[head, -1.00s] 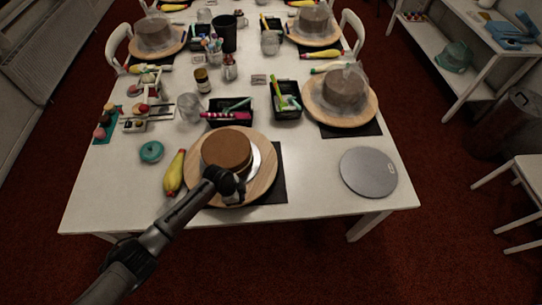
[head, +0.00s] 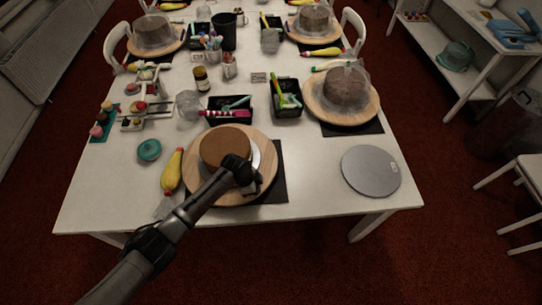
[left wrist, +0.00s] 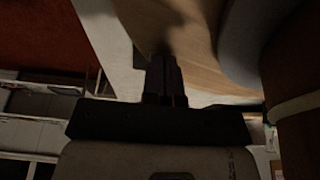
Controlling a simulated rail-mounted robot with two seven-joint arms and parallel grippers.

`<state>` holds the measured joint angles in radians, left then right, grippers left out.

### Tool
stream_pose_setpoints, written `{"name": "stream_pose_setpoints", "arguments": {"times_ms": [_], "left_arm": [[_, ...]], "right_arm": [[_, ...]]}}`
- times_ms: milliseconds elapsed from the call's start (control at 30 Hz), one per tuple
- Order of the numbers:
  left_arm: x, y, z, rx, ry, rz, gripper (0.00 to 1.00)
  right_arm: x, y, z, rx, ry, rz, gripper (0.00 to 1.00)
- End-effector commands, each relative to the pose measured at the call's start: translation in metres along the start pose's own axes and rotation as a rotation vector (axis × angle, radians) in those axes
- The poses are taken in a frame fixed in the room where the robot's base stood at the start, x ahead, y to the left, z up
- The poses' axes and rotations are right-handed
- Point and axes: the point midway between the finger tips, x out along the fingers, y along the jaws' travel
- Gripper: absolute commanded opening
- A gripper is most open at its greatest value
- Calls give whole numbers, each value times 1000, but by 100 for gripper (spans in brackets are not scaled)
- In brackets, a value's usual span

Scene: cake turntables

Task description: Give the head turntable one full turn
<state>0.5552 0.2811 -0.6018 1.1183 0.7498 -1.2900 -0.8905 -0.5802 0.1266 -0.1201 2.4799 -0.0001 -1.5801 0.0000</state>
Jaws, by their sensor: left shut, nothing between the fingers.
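The head turntable (head: 270,164) is a round wooden disc on a dark mat at the table's near end. A brown cake (head: 224,146) stands on it, on a silver board (head: 258,159). My left gripper (head: 250,187) is over the disc's near right part, beside the cake, with shut, empty fingers. In the left wrist view the shut fingers (left wrist: 165,76) point at the wooden disc (left wrist: 190,35), close to its surface. I cannot tell whether they touch it. My forearm hides part of the disc's near left edge. My right gripper is not in view.
A yellow piping bag (head: 173,171) lies just left of the disc, and a teal lid (head: 149,149) lies beyond it. Black trays (head: 230,104) stand behind the cake. A grey round plate (head: 371,170) lies at the right, with bare table between.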

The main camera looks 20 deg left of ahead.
Motion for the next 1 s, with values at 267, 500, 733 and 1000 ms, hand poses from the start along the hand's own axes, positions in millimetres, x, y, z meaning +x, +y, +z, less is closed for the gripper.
{"name": "stream_pose_setpoints", "arguments": {"times_ms": [267, 500, 733, 1000], "left_arm": [[1, -2, -4, 0, 0, 1, 0], [-3, -2, -5, 0, 0, 0, 0], [-23, -2, -12, 0, 0, 0, 0], [-26, -2, -12, 0, 0, 0, 0]], "right_arm": [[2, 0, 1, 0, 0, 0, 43], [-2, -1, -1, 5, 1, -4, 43], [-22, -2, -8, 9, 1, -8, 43], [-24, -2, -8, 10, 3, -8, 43]]}}
